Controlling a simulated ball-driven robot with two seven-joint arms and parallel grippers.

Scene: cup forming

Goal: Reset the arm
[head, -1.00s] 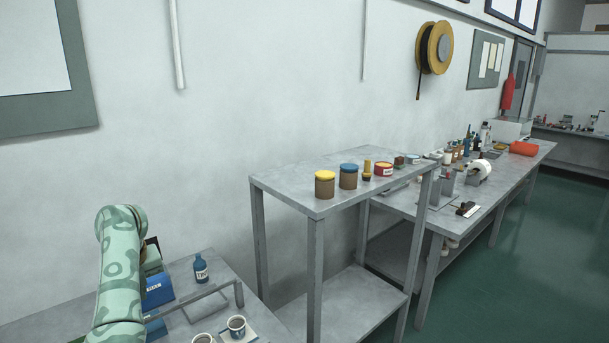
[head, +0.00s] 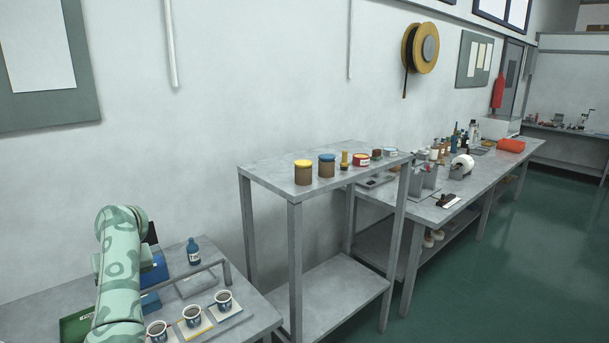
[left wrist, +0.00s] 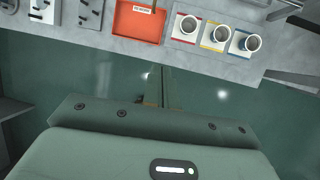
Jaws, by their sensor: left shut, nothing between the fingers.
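My left arm stands at the lower left of the head view, bent over at the top; its gripper is not visible there. In the left wrist view my left gripper (left wrist: 162,88) is shut and empty, over the green floor just off the bench edge. My right gripper is not in view.
A red-orange tray (left wrist: 138,22) lies beside the cups. A blue bottle (head: 193,252) and grey rail stand behind them. A taller shelf table (head: 270,180) holds several jars (head: 303,172) to the right. Green floor is open at far right.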

